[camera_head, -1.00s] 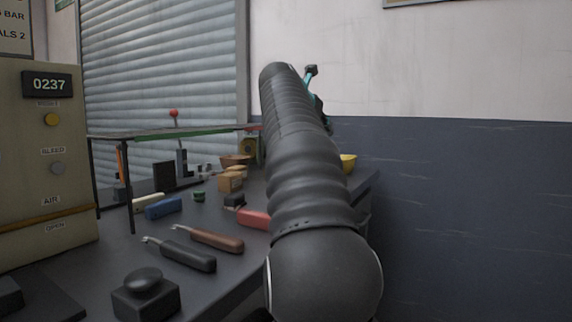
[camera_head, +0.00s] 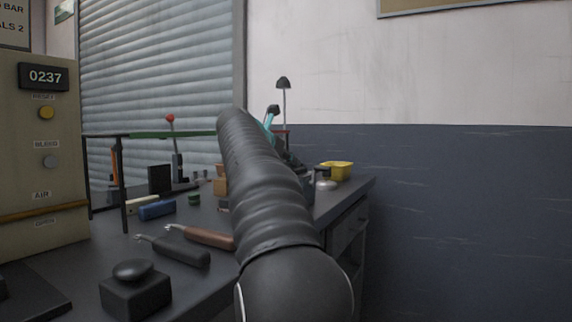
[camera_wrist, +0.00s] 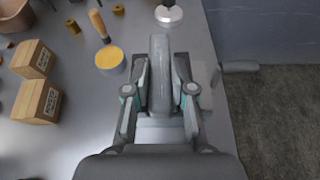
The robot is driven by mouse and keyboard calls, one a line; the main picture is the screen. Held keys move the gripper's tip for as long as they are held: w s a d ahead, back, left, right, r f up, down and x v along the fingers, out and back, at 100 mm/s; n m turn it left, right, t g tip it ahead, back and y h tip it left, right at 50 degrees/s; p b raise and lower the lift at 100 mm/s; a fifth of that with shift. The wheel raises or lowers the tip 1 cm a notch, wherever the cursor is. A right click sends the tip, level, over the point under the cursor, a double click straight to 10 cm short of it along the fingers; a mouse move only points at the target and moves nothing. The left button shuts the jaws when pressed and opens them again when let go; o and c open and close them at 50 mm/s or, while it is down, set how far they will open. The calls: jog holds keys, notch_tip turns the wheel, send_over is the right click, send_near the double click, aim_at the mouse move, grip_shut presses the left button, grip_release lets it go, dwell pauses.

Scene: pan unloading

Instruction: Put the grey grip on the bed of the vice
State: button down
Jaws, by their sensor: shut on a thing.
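In the wrist view, my gripper (camera_wrist: 162,80) is shut on the grey grip (camera_wrist: 160,60), a long rounded bar that points away from the wrist. In the head view, my gripper's teal part (camera_head: 269,121) shows beyond my arm, which hides the grip. Below the held grip in the wrist view is a grey block-like body with a bar handle (camera_wrist: 240,67) sticking out to the right. It looks like the vice (camera_wrist: 205,88). My gripper and the grip cover most of it, so I cannot tell whether the grip touches its bed.
Left of my gripper in the wrist view are cardboard boxes (camera_wrist: 37,100) and a yellow disc (camera_wrist: 109,59) near a wooden handle. A round metal base (camera_wrist: 168,14) stands ahead.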

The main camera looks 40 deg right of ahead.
jog(key=c, duration=1)
grip_release()
jog(key=shift+f, duration=0.1)
jog(key=shift+a+r, duration=0.15)
jog(key=shift+r, duration=0.1)
jog(key=v, duration=1.1)
jog(key=shift+s+a, duration=0.15)
jog(key=shift+a, duration=0.15)
